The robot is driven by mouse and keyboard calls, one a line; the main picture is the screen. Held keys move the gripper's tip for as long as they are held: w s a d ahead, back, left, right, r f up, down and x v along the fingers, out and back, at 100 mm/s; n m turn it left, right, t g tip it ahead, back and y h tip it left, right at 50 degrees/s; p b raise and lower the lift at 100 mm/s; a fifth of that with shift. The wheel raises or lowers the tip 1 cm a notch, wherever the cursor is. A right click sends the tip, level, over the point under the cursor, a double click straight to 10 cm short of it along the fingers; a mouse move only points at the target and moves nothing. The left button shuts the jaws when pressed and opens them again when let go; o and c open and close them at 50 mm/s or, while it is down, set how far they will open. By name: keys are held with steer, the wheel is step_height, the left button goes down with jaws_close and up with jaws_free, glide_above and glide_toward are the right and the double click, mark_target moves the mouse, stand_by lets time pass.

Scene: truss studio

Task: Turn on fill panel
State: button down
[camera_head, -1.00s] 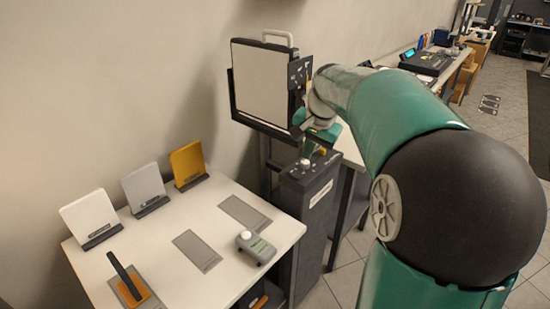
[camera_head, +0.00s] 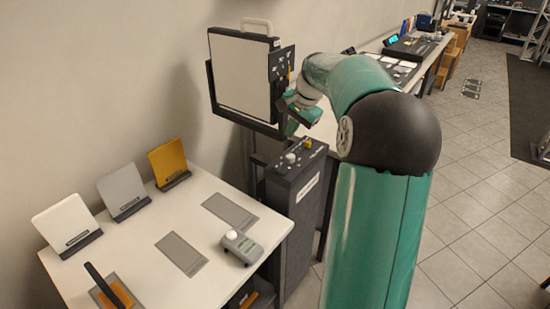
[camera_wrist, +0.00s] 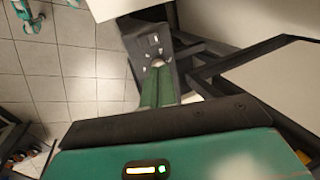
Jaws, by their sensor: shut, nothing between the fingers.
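The fill panel (camera_head: 238,75) is an upright, pale flat panel in a dark frame near the wall, with a handle on top. A dark control plate (camera_head: 283,66) with small light-coloured controls is on its right side. I cannot see any glow on its face. My gripper (camera_head: 291,133) is beside the panel's lower right, its green fingers pointing down above a dark pedestal (camera_head: 297,180). In the wrist view the fingers (camera_wrist: 157,75) are together and empty, in line with a small pale knob on a dark control surface (camera_wrist: 152,40). I cannot tell whether they touch it.
A bench with equipment (camera_head: 410,45) runs along the wall behind. Tiled floor is open at the right.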

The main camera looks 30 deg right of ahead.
mark_target(276, 165)
steer(key=x, duration=1.3)
steer(key=shift+a+f, duration=0.1)
steer(key=shift+f, duration=0.25)
steer(key=shift+w+f, duration=0.1)
steer(key=shift+f, duration=0.1)
steer(key=shift+w+f+g, duration=0.2)
steer(key=shift+w+g, duration=0.05)
steer(key=shift+g, duration=0.15)
steer(key=shift+s, duration=0.15)
steer(key=shift+s+r, duration=0.2)
steer(key=shift+s, duration=0.45)
